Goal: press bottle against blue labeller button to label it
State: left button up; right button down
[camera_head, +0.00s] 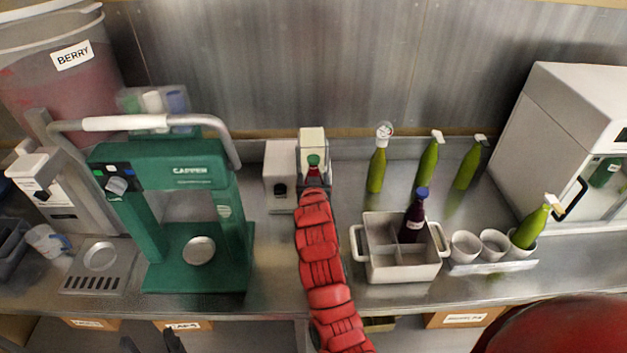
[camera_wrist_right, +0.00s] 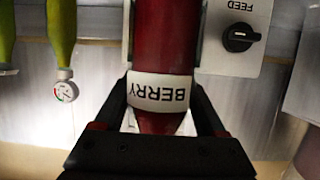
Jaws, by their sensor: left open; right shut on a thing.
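A dark red bottle (camera_wrist_right: 166,38) with a white BERRY label is held between the black fingers of my right gripper (camera_wrist_right: 162,112) in the right wrist view. In the head view, its green cap and neck (camera_head: 313,163) show at the end of my red right arm, in front of the labeller (camera_head: 313,139). The labeller's grey side box (camera_head: 280,177) has a black knob, marked FEED in the wrist view (camera_wrist_right: 238,38). The blue button is not visible; I cannot tell whether the bottle touches it. My left gripper (camera_head: 150,344) is open and empty at the bottom left.
The green capper (camera_head: 190,175) stands left of the labeller. A divided crate (camera_head: 402,268) with one dark bottle (camera_head: 414,215) stands to the right. Several green bottles (camera_head: 428,160) stand behind it, with white cups (camera_head: 465,246) beside it. A white cabinet (camera_head: 560,130) is far right.

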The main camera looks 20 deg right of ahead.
jog(key=shift+r, duration=0.1)
dwell(0.3)
jog(key=s, duration=0.2)
jog(key=s+a, duration=0.1)
jog(key=s, duration=0.1)
jog(key=shift+s+a, duration=0.15)
jog(key=shift+s, duration=0.2)
dwell(0.4)
jog(key=v, duration=0.8)
jog(key=shift+s, duration=0.25)
jog(key=shift+r, duration=0.1)
dwell(0.4)
